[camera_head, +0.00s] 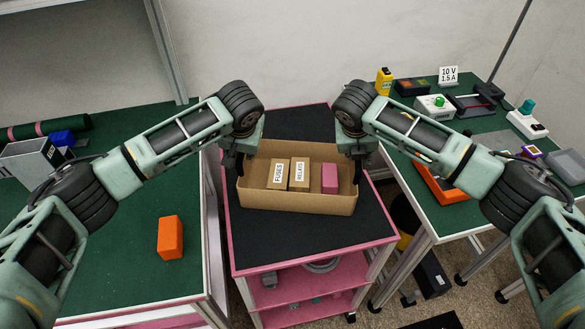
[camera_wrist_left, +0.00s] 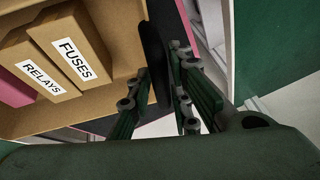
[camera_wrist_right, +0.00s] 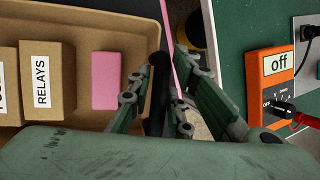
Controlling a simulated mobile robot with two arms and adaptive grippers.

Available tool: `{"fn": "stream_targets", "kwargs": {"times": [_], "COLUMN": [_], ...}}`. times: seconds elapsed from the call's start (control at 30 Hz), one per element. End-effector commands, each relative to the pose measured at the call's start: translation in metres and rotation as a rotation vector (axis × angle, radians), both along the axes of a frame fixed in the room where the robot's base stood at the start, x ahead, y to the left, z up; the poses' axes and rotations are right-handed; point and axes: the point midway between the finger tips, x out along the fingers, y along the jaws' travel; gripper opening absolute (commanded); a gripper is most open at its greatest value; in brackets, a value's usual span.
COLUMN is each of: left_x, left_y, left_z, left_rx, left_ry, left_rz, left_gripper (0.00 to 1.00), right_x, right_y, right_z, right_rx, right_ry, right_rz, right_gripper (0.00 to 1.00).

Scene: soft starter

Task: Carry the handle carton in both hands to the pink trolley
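The handle carton (camera_head: 297,201) is an open brown box with dark handles at its two ends. It is upright over the black top of the pink trolley (camera_head: 254,247); whether it rests on it or hangs just above, I cannot tell. Inside are a FUSES box (camera_head: 278,174), a RELAYS box (camera_head: 299,174) and a pink block (camera_head: 329,179). My left gripper (camera_wrist_left: 160,65) is at the left end, its fingers closed around the dark handle (camera_wrist_left: 155,38). My right gripper (camera_wrist_right: 161,75) is likewise closed around the right handle (camera_wrist_right: 158,95).
A green table (camera_head: 120,270) on the left bears an orange block (camera_head: 171,238) and a grey box. A green bench (camera_head: 450,225) on the right holds an orange meter (camera_wrist_right: 282,85) and several devices. Bare black trolley top lies behind and in front of the carton.

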Motion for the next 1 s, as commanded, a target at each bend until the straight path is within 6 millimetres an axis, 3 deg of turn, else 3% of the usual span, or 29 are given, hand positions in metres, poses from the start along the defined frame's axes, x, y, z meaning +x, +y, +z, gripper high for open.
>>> {"fn": "stream_targets", "kwargs": {"times": [0.1, 0.47, 0.57, 1.0], "left_x": [0.0, -0.001, -0.005, -0.039], "left_y": [0.0, 0.0, -0.002, -0.015], "left_z": [0.001, 0.004, 0.014, 0.093], "left_rx": [0.0, -0.001, -0.002, -0.001], "left_ry": [0.0, -0.002, -0.003, -0.002], "left_rz": [0.002, 0.004, 0.003, 0.002], "left_gripper": [0.32, 0.32, 0.32, 0.32], "right_x": [0.0, 0.0, 0.0, 0.0], "right_y": [0.0, -0.001, -0.001, -0.001], "right_z": [0.0, 0.0, 0.0, 0.0], "right_rx": [0.0, -0.001, -0.001, -0.001], "right_ry": [0.001, 0.001, 0.001, 0.001], "right_rz": [-0.001, -0.004, -0.004, -0.004], "right_gripper": [0.32, 0.32, 0.32, 0.32]}}
